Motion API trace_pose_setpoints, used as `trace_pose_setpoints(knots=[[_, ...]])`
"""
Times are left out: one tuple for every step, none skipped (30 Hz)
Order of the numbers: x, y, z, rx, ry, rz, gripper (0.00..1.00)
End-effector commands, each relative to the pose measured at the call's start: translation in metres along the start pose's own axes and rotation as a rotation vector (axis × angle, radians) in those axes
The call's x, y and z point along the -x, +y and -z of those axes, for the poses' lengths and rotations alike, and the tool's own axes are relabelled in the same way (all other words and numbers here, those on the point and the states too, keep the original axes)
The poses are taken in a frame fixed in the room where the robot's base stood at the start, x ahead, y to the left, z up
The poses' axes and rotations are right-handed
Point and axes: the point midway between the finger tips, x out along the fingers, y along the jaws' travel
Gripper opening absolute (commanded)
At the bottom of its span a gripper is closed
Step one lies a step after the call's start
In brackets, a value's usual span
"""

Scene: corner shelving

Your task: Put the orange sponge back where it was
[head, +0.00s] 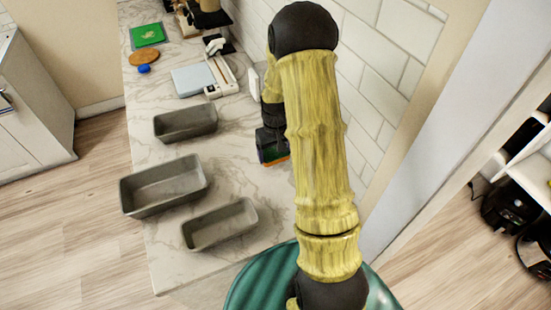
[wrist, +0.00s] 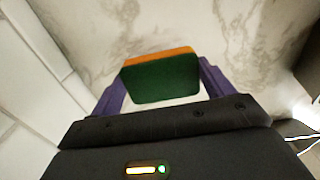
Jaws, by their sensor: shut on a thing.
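The orange sponge (wrist: 160,80) is held between the two purple fingers of my gripper (wrist: 158,88) in the wrist view. Its wide face toward the camera is dark green and an orange layer shows along its far edge. In the head view the sponge (head: 274,152) shows as a small green and orange block at the end of my arm, close to the tiled wall. My gripper (head: 270,148) is shut on it, over the marble counter (head: 255,185). I cannot tell whether the sponge touches the counter. Most of the gripper is hidden by my arm in the head view.
Three grey loaf pans stand on the counter: a back one (head: 186,122), a middle one (head: 165,185) and a front one (head: 220,223). A white device (head: 207,77) and a green board (head: 147,34) lie farther back. The white tiled wall (head: 375,75) is close on the right.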

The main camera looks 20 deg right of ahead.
Motion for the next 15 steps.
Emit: trace_pose_setpoints(knots=[[-0.003, 0.000, -0.001, 0.000, -0.003, 0.001, 0.62], [-0.006, 0.000, -0.001, 0.000, -0.004, 0.001, 0.62], [-0.010, 0.000, -0.001, 0.000, -0.005, 0.001, 0.62], [-0.014, 0.000, -0.001, 0.000, -0.005, 0.001, 0.62], [-0.018, -0.001, -0.002, 0.001, -0.006, 0.001, 0.62], [-0.024, 0.000, -0.001, 0.001, -0.005, 0.001, 0.62], [-0.028, 0.000, -0.001, 0.001, -0.005, 0.001, 0.62], [-0.032, 0.000, -0.001, 0.001, -0.005, 0.001, 0.62], [-0.036, 0.000, -0.001, 0.001, -0.004, 0.001, 0.62], [-0.038, 0.000, -0.001, 0.001, -0.003, 0.001, 0.62], [-0.040, 0.000, -0.001, 0.001, -0.003, 0.000, 0.62], [-0.041, 0.000, 0.000, 0.001, -0.002, 0.000, 0.62], [-0.041, 0.000, 0.000, 0.001, -0.001, 0.000, 0.62], [-0.041, 0.000, 0.000, 0.001, -0.001, 0.000, 0.62], [-0.041, 0.000, 0.000, 0.001, -0.001, 0.000, 0.62]])
